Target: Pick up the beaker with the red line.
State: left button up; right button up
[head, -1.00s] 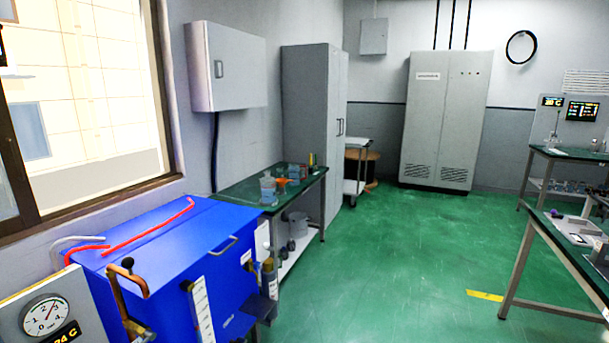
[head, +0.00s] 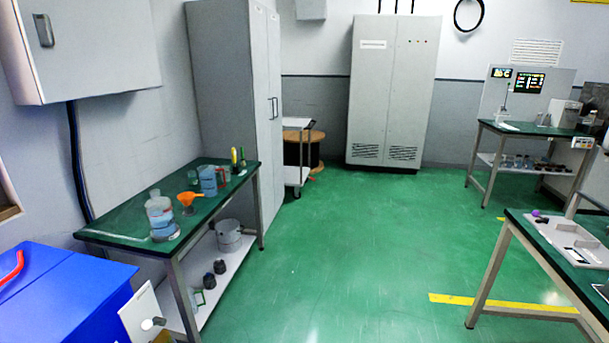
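No beaker with a red line can be made out for certain at this distance. On the green-topped table (head: 118,226) at the left stand a clear bottle with blue liquid (head: 160,218), an orange funnel (head: 190,198), a blue-tinted beaker-like vessel (head: 208,181) and a small clear glass (head: 193,178). A reddish item (head: 221,175) is beside the blue-tinted vessel; whether it is a marking or a separate thing is unclear. Neither of my grippers is in the head view.
A blue box (head: 60,290) fills the lower left corner. A grey wall cabinet (head: 85,45) hangs above the table, and a tall cabinet (head: 228,90) stands behind it. Tables with equipment (head: 515,225) are at the right. The green floor (head: 360,240) between is clear.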

aim_at(226, 166)
jog(key=i+l+u, duration=0.1)
jog(key=i, duration=2.05)
